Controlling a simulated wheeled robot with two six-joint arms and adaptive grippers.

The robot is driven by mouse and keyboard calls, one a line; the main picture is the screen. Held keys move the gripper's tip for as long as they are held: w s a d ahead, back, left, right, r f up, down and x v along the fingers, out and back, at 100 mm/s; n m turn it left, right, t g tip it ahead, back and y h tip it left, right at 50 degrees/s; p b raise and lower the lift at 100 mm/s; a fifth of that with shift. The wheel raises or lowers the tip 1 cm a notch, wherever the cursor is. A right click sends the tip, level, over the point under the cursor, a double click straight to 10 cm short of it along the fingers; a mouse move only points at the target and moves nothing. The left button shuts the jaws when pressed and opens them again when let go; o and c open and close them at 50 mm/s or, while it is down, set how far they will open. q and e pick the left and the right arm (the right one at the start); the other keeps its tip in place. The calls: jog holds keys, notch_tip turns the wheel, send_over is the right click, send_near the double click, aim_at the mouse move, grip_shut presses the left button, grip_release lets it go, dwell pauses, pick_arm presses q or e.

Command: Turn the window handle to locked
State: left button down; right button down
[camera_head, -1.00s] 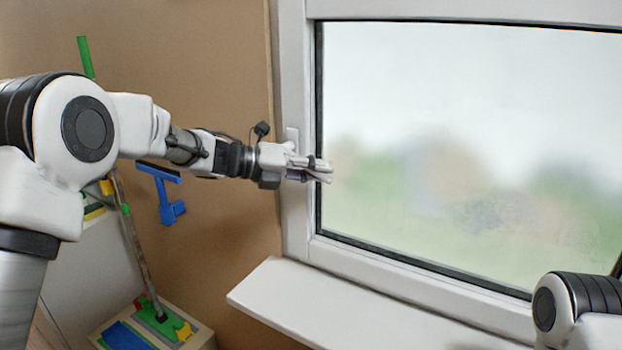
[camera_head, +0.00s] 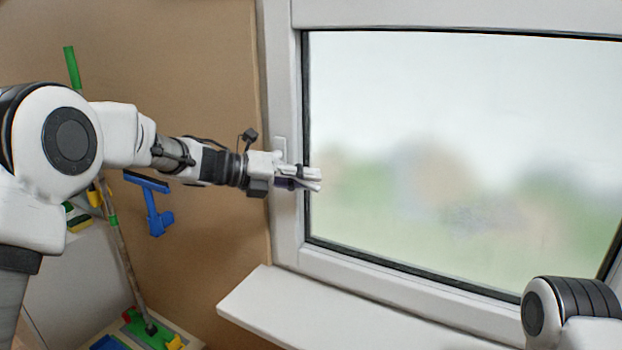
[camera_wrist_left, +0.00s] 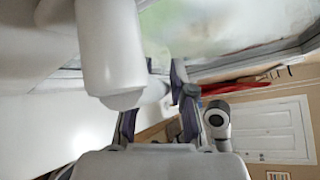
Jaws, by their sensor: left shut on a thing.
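The white window handle's mount (camera_head: 280,147) shows on the left side of the white window frame (camera_head: 284,70). My left gripper (camera_head: 313,180) is at the handle, just below the mount, and hides most of the lever in the head view. In the left wrist view, a large white rounded bar, which looks like the handle (camera_wrist_left: 110,45), comes down from the top towards the left finger. My left gripper (camera_wrist_left: 158,110) is shut on the handle there. The exact contact is hard to see. My right gripper is not in view; only part of my right arm shows at the bottom right.
A white sill (camera_head: 330,305) juts out below the window. On the brown wall to the left hangs a blue squeegee (camera_head: 152,205). A pole (camera_head: 122,255) stands by a low box with coloured items. In the wrist view, a white door (camera_wrist_left: 268,128) is behind.

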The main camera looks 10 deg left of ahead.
pick_arm(q)
notch_tip(320, 180, down, 2)
jog(key=shift+s, duration=0.15)
jog(key=c, duration=1.4)
grip_release()
jog(key=shift+o, duration=1.4)
jog(key=shift+a, duration=0.25)
jog(key=shift+r, duration=0.1)
jog(key=v, duration=1)
jog(key=shift+s+p, duration=0.4)
jog(key=shift+p, duration=0.05)
